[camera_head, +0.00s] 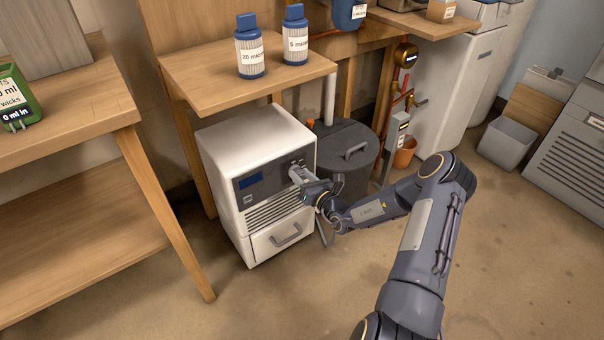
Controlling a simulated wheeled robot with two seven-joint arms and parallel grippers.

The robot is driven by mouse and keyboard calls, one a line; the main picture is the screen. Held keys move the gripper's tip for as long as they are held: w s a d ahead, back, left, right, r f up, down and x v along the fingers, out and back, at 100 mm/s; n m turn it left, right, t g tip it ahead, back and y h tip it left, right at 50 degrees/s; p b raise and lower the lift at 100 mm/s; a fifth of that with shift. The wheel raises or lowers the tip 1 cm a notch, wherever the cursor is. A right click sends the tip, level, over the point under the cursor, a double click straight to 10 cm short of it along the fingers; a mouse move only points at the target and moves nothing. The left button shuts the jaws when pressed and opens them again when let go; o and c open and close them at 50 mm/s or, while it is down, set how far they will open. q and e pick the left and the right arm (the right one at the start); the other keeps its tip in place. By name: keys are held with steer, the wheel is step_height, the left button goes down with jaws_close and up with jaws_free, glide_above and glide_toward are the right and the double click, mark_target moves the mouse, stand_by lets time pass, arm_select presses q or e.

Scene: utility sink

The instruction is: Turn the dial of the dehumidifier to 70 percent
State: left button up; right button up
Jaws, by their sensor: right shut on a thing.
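The dehumidifier (248,148) is a white box on the floor, left of the picture's middle. Its front has a dark panel with a small blue display (251,181), a vent grille and a drawer with a handle below. My right gripper (298,175) is at the right end of the dark panel, shut on the dial there. The gripper's fingers hide the dial and its markings, so its setting cannot be read. The text on the display is too small to read. My left gripper is not in view.
A wooden shelf (190,73) with two blue-capped bottles overhangs behind the dehumidifier. A dark lidded bin (345,135) stands close to its right. A wooden table (60,135) with a green box is at the left. The floor in front is clear.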

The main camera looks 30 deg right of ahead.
steer(key=m+p, duration=0.3)
steer(key=m, duration=0.1)
steer(key=shift+d+r, duration=0.1)
steer(key=shift+f+m+p, duration=0.15)
steer(key=shift+m+p, duration=0.35)
steer(key=shift+m, duration=0.55)
steer(key=shift+f+m+p, duration=0.1)
steer(key=shift+m+p, duration=0.35)
steer(key=shift+m, duration=0.6)
steer(key=o, duration=1)
steer(key=s, duration=0.2)
steer(key=s+p, duration=0.1)
steer(key=s, duration=0.2)
steer(key=s+p, duration=0.1)
steer(key=s, duration=0.2)
steer(key=shift+d, duration=0.35)
